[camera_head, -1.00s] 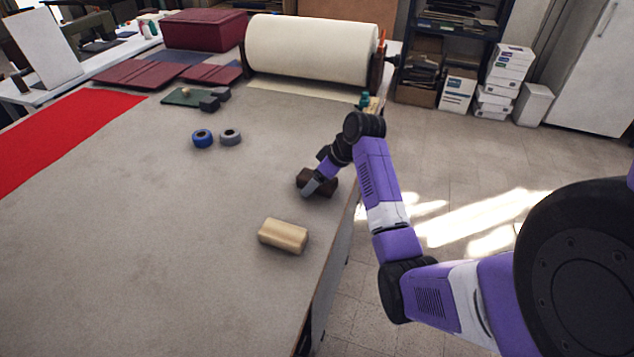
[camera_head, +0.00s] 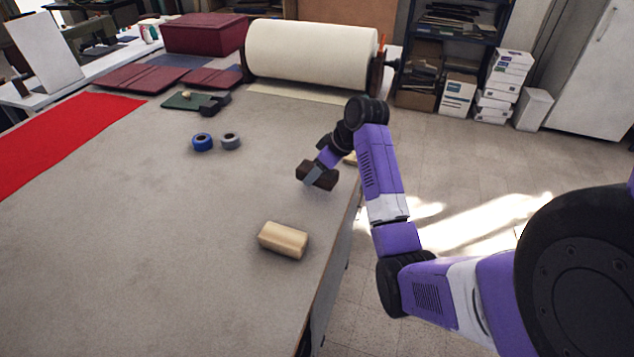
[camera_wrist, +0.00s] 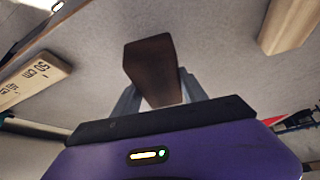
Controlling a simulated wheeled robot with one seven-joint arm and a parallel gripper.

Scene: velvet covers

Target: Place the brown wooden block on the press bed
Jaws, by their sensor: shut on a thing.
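The brown wooden block (camera_head: 318,175) is held in my gripper (camera_head: 313,175) above the grey table, near its right edge. In the wrist view the dark brown block (camera_wrist: 150,62) sits between the two grey fingers of my gripper (camera_wrist: 158,92), one finger on each side. The block appears raised clear of the table top. I cannot pick out a press bed with certainty in either view.
A pale wooden block (camera_head: 283,240) lies on the table (camera_head: 150,260) nearer me. Blue (camera_head: 202,142) and grey (camera_head: 231,141) rolls lie farther left. A green board (camera_head: 190,100), maroon covers (camera_head: 135,76) and a large cream roll (camera_head: 312,53) are at the back. A marked wooden piece (camera_wrist: 35,85) lies nearby.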

